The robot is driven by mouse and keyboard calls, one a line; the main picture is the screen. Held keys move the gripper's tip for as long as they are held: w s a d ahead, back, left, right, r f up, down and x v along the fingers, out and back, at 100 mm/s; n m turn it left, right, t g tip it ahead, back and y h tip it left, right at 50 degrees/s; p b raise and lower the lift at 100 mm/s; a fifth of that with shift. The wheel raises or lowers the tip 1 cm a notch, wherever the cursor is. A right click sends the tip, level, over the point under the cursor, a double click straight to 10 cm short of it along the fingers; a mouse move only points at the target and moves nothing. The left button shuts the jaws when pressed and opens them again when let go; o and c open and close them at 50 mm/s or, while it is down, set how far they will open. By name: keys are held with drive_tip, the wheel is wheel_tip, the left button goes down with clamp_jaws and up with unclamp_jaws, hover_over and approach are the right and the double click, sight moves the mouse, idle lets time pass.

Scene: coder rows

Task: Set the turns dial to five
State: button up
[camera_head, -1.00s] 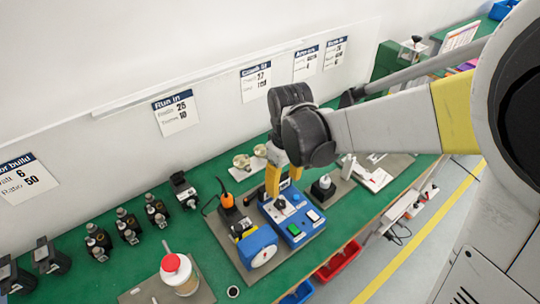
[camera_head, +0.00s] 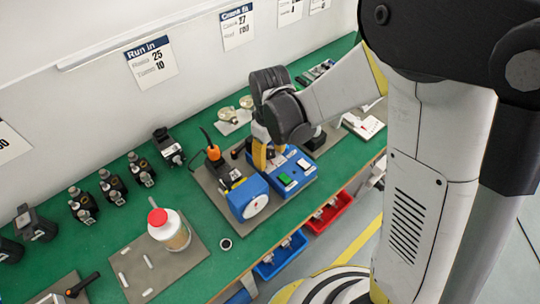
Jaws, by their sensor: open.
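A blue control box (camera_head: 286,175) stands on the green bench, with a green button and a white button on its top. A blue unit with a round white dial face (camera_head: 255,206) is joined at its left front. My gripper (camera_head: 261,160) points down over the back left part of the control box, its yellow fingers close to the box top. The fingers and wrist hide that part of the box, so a knob there and its setting cannot be read. No thing shows held between the fingers.
A white bottle with a red cap (camera_head: 170,229) stands on a grey plate at left. An orange-topped tool (camera_head: 214,154) is just left of my gripper. Several black fittings line the back. A "Run in" sign (camera_head: 151,61) reads 25 and 10. Red (camera_head: 329,210) and blue bins hang below the front edge.

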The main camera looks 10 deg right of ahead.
sight(270, 152)
clamp_jaws()
drive_tip(key=shift+n, duration=1.5)
unclamp_jaws()
wheel_tip(270, 152, up, 12)
